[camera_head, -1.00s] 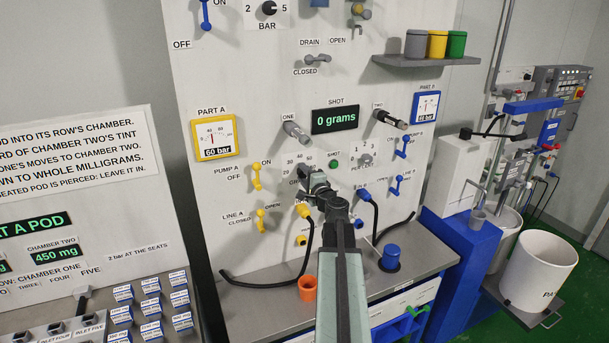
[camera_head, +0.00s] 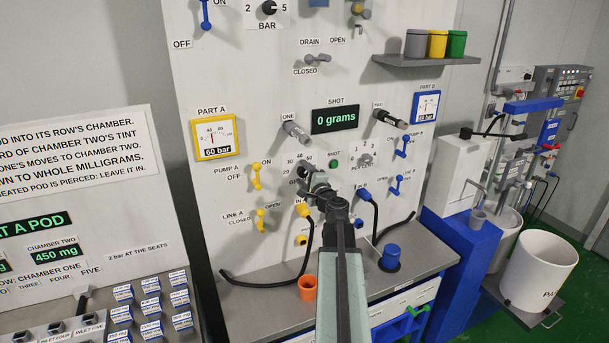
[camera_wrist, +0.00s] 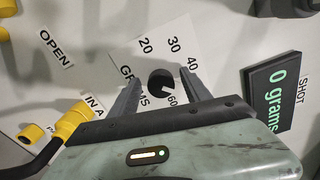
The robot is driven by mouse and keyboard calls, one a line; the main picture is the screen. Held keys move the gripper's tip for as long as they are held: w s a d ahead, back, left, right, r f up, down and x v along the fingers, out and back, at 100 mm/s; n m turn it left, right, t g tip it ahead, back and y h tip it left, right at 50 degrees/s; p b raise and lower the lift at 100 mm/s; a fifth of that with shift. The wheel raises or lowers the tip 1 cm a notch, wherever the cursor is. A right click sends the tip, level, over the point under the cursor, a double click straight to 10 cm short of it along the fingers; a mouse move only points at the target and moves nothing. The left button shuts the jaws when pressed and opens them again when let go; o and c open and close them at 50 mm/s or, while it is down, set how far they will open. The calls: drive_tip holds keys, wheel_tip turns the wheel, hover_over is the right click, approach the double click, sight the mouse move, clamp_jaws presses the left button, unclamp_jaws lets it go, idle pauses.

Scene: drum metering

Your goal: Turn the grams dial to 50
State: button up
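The grams dial is a black round knob (camera_wrist: 161,83) on a white scale plate (camera_wrist: 150,62) in the wrist view. The numbers 20, 30, 40 and 60 show around it; the 50 mark is not clearly visible. My gripper (camera_wrist: 161,76) is open, with one grey finger on each side of the knob and a gap on both sides. In the head view my gripper (camera_head: 308,180) is in front of the panel and covers most of the dial. The shot display (camera_head: 335,119) reads 0 grams and also shows in the wrist view (camera_wrist: 279,94).
A green button (camera_head: 333,164) and a percent dial (camera_head: 360,158) are right of the gripper. Yellow fittings (camera_head: 303,209) with a black hose sit just below. Yellow pump A lever (camera_head: 256,177) is to the left. An orange cup (camera_head: 307,288) stands on the bench below.

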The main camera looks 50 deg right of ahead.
drive_tip(key=v, duration=0.7)
drive_tip(key=shift+s+a, duration=0.15)
drive_tip(key=shift+s, duration=0.2)
drive_tip(key=shift+s, duration=0.1)
